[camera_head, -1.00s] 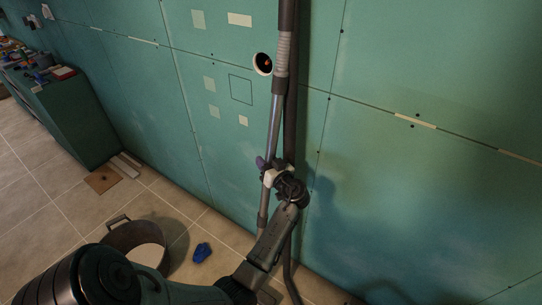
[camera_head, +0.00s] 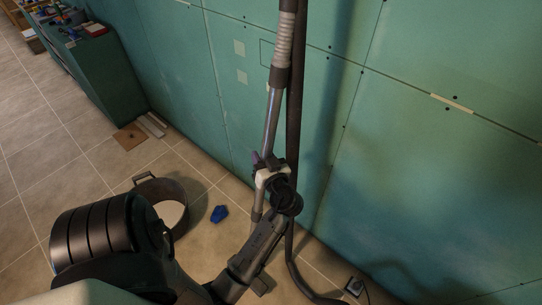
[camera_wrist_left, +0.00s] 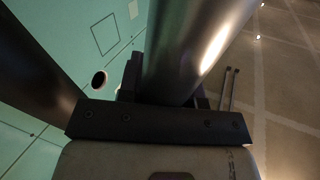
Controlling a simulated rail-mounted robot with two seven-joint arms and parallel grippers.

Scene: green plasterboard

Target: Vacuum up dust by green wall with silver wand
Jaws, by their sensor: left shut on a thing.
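The silver wand (camera_head: 271,120) hangs nearly upright in front of the green wall (camera_head: 420,165). A ribbed grey handle piece (camera_head: 283,45) joins its upper end. My left gripper (camera_head: 268,178) is shut around the wand's lower part. The wand also shows large in the left wrist view (camera_wrist_left: 195,45), between the fingers (camera_wrist_left: 165,95). A dark hose (camera_head: 293,130) runs down beside the wand to the floor. The wand's lower end is partly hidden by my arm. I cannot make out dust on the floor. My right gripper is not in view.
A round tub (camera_head: 172,192) with a pale inside stands on the tiled floor (camera_head: 60,170). A blue object (camera_head: 219,214) lies beside it. A green cabinet (camera_head: 105,75) stands along the wall at the left. A small dark box (camera_head: 354,286) sits near the wall's foot.

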